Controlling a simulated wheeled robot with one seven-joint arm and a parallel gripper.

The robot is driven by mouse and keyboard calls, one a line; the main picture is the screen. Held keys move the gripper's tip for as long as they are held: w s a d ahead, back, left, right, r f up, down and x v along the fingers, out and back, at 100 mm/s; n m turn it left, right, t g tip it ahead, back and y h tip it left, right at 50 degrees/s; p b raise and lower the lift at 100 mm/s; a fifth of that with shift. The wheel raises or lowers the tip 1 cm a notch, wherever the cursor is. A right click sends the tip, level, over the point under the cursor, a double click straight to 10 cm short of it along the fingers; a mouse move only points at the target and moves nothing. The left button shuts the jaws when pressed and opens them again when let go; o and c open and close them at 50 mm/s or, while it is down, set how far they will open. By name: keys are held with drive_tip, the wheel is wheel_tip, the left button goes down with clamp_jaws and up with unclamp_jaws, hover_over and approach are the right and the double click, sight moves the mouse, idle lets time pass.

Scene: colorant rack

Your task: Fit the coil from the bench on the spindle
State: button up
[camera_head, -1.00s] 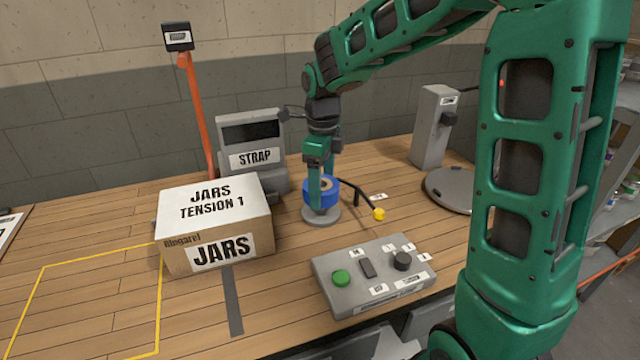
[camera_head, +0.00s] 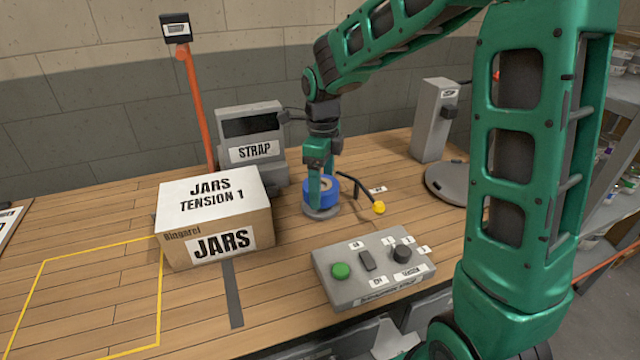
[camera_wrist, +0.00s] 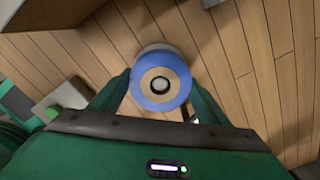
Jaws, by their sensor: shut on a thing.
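The coil (camera_head: 329,189) is a blue ring with a tan middle. It sits low over a round grey base (camera_head: 321,212) on the bench. In the wrist view the coil (camera_wrist: 148,97) lies between my two fingers, and a grey round spindle tip (camera_wrist: 160,87) shows in its centre hole. My gripper (camera_head: 323,192) points down and is shut on the coil. The grey base also shows past the coil's far edge in the wrist view (camera_wrist: 158,48). Whether the coil rests fully on the base is hard to tell.
A JARS carton (camera_head: 215,225) stands left of the coil, with a STRAP machine (camera_head: 250,145) behind it. A control box (camera_head: 372,270) with a green button is in front. A lever with a yellow knob (camera_head: 379,207) sticks out close to the coil's right. A grey disc (camera_head: 450,184) lies further right.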

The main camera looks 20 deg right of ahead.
drive_tip(key=shift+f, duration=1.05)
drive_tip(key=o, duration=1.3)
drive_tip(key=shift+c, duration=0.2)
wheel_tip(320, 180, up, 11)
drive_tip(key=shift+f, duration=0.15)
drive_tip(key=s+d+f+n, duration=0.1)
drive_tip(key=s+d+n, duration=0.4)
drive_tip(key=s, duration=0.5)
drive_tip(key=s+d+f+n, duration=0.2)
drive_tip(key=s+d+n, duration=0.4)
drive_tip(key=s+n, duration=0.2)
drive_tip(key=s+d+f+n, duration=0.1)
drive_tip(key=s+d+n, duration=0.4)
drive_tip(key=s, duration=0.7)
drive_tip(key=shift+d+f+n, duration=0.15)
drive_tip(key=shift+d+n, duration=0.15)
drive_tip(key=shift+n, duration=0.5)
